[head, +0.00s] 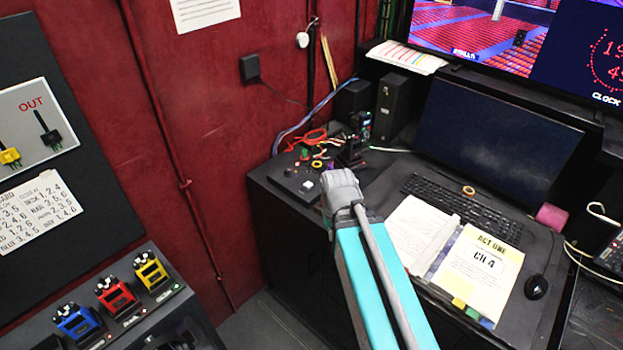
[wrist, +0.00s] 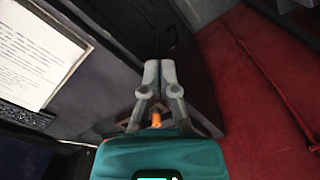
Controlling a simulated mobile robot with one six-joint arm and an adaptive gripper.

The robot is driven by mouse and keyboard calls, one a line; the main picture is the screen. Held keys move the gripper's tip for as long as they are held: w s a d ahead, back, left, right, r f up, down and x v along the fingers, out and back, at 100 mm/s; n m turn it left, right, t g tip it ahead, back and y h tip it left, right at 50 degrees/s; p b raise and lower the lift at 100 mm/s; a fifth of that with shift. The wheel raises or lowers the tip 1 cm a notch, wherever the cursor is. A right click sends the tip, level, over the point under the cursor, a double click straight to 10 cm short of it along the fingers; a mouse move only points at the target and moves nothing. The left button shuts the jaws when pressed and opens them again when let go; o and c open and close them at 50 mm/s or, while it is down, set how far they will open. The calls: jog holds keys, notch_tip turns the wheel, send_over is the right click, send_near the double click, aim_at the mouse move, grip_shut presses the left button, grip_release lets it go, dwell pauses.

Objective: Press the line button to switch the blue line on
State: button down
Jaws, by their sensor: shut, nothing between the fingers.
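My gripper (wrist: 159,68) is shut and empty in the wrist view, its two grey fingers together. In the head view my gripper (head: 341,188) is over the front left corner of the desk, and its fingertips are hard to make out. A small white square button (head: 307,186) shows on the black surface just left of it, apart from it in the picture. No label reading "line" is legible, so I cannot tell which part is the line button.
A red unit (head: 116,294) and a yellow unit (head: 151,270) sit beside the blue one. The desk holds several cables, a black speaker (head: 396,106), a keyboard (head: 453,205), a yellow "Act One" booklet (head: 477,269) and a mouse (head: 536,287). A red wall stands behind.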

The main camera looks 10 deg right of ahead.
jog(key=shift+w+a, duration=0.15)
jog(key=shift+a, duration=0.1)
jog(key=shift+w+a, duration=0.1)
notch_tip(320, 180, up, 4)
jog(key=t+h+b, duration=0.2)
jog(key=t+h, duration=0.4)
jog(key=t, duration=0.1)
send_over(308, 185)
jog(key=shift+a+r+n, duration=0.1)
jog(key=shift+n, duration=0.3)
jog(key=shift+f, duration=0.25)
notch_tip(308, 185, down, 8)
jog(key=b, duration=0.8)
jog(key=shift+f, duration=0.15)
jog(key=shift+f+b, duration=0.15)
jog(key=shift+b, duration=0.15)
